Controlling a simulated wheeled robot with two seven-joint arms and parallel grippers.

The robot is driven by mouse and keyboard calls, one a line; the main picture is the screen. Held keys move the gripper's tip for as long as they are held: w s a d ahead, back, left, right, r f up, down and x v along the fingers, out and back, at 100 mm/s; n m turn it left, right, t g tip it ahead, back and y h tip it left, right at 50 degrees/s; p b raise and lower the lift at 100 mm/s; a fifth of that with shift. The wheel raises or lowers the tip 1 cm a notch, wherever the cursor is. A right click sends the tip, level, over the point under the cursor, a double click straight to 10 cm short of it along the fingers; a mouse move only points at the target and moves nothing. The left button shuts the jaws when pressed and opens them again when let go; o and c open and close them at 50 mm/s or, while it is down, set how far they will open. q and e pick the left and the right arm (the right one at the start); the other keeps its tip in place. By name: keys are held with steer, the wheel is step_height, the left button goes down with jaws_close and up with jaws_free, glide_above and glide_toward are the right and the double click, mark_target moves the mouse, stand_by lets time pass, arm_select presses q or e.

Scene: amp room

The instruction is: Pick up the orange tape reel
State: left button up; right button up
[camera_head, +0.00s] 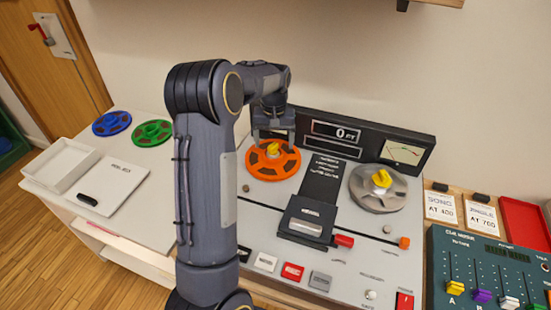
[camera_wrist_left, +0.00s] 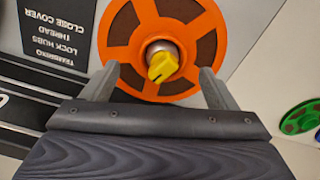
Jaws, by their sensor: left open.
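The orange tape reel (camera_head: 262,172) sits flat on the left hub of the tape machine (camera_head: 345,255), with a yellow knob (camera_head: 272,149) at its centre. In the left wrist view the reel (camera_wrist_left: 113,40) fills the upper middle, and its yellow knob (camera_wrist_left: 163,66) stands on a metal hub. My left gripper (camera_head: 273,140) is open above the far side of the reel. In the left wrist view its two fingers (camera_wrist_left: 158,82) point at the reel, one on each side of the knob and apart from it. My right gripper is not in view.
A grey reel (camera_head: 362,195) with a yellow knob is on the machine's right hub. Blue (camera_head: 112,123) and green (camera_head: 152,133) reels lie on the left counter behind a white tray (camera_head: 62,165). A mixer (camera_head: 480,270) stands at the right. The display panel (camera_head: 335,130) rises behind the reels.

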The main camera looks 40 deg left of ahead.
mark_target(263, 168)
arm_select(q)
step_height(263, 168, down, 4)
steer(key=shift+s+a+f, duration=0.1)
steer(key=shift+f, duration=0.05)
steer(key=shift+c, duration=0.4)
steer(key=c, duration=1.2)
